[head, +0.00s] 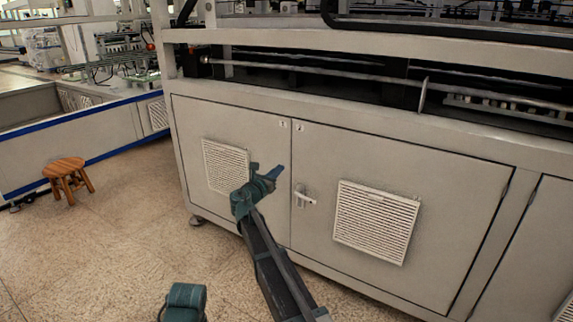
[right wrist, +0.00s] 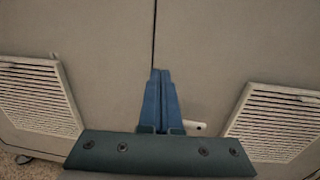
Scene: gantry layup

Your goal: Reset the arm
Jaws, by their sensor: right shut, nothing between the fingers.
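My right arm reaches up from the bottom of the head view, and its right gripper (head: 268,178) is in front of the cabinet doors, close to the seam between them. In the right wrist view the two blue fingers of the right gripper (right wrist: 160,82) lie together, shut with nothing between them. They point toward the dark door seam. A teal part of my own arm shows at the bottom of the head view. My left gripper does not show.
A large grey machine cabinet (head: 420,165) fills the right side, with a door handle (head: 304,197) and vent grilles (head: 376,221). A wooden stool (head: 68,179) stands on the floor at the left. The tiled floor (head: 110,250) between is clear.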

